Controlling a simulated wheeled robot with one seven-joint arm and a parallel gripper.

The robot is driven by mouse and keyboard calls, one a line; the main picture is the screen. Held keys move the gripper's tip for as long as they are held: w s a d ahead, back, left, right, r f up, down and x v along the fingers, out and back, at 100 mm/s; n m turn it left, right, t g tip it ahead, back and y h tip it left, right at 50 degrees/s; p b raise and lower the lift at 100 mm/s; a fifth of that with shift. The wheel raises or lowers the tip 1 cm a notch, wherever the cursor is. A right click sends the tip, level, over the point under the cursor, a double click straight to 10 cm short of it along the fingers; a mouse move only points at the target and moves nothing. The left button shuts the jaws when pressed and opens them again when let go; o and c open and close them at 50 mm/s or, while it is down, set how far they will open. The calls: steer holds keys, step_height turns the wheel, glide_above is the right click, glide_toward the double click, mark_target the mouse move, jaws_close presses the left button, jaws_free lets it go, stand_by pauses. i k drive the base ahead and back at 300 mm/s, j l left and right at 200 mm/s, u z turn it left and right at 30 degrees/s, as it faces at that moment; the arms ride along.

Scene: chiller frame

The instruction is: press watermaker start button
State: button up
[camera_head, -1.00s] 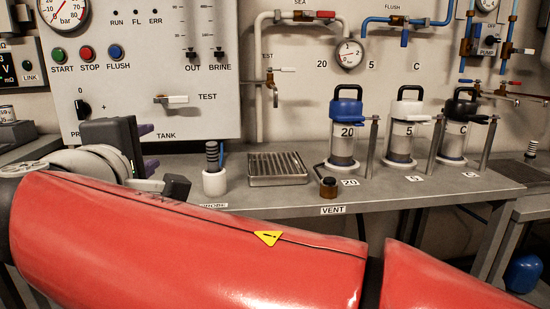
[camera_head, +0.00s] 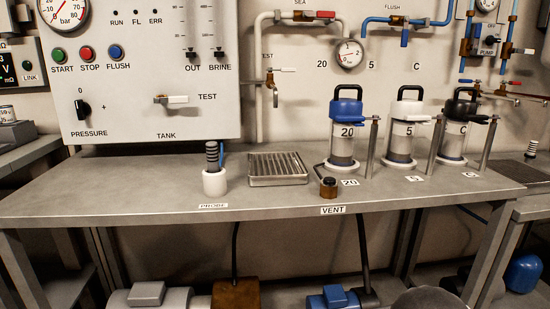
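The green START button (camera_head: 58,55) is at the upper left of the white control panel (camera_head: 140,70). The red STOP button (camera_head: 86,54) and the blue FLUSH button (camera_head: 116,52) sit to its right in the same row. The RUN, FL and ERR indicators (camera_head: 136,12) above them look dark. My gripper is out of view, and nothing covers the buttons.
The grey bench (camera_head: 110,190) below the panel carries a probe in a white holder (camera_head: 214,182), a metal drip tray (camera_head: 277,168), a small brown cap (camera_head: 328,187) and three filter housings (camera_head: 402,140). The bench's left part is clear. Pumps (camera_head: 150,296) stand underneath.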

mark_target(57, 56)
steer(key=u, duration=1.5)
